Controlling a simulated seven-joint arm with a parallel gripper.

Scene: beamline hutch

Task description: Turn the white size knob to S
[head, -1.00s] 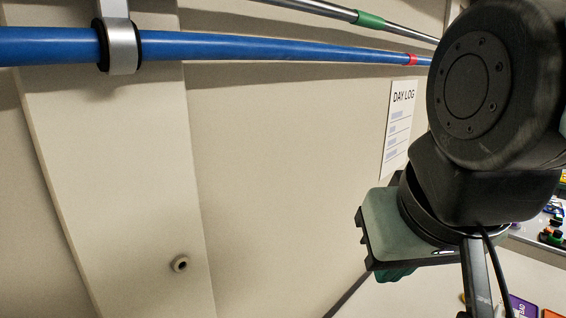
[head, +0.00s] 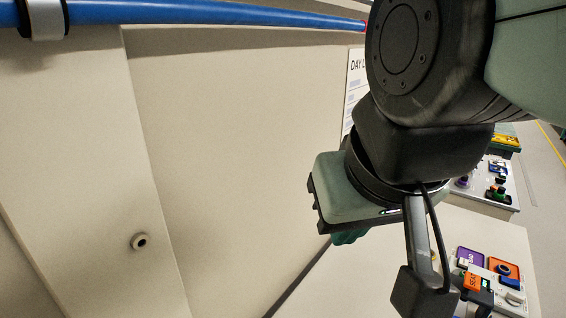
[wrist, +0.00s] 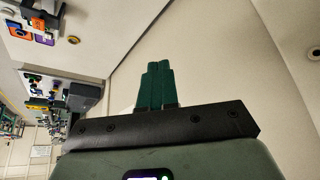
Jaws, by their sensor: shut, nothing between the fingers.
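My gripper (head: 348,238) hangs in front of the beige wall in the head view, with its green fingers partly hidden behind its body. In the wrist view, the two green fingers (wrist: 157,72) lie side by side, shut and empty, apart from any object. A white control panel (head: 523,312) stands at the lower right of the head view. I cannot tell whether that white part is the size knob. No S mark is readable.
A blue pipe (head: 200,12) runs along the wall. A round wall fitting (head: 139,241) sits at the lower left. A second panel with small knobs (head: 497,192) stands farther back at right. The pale bench top (head: 480,225) has clear room between them.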

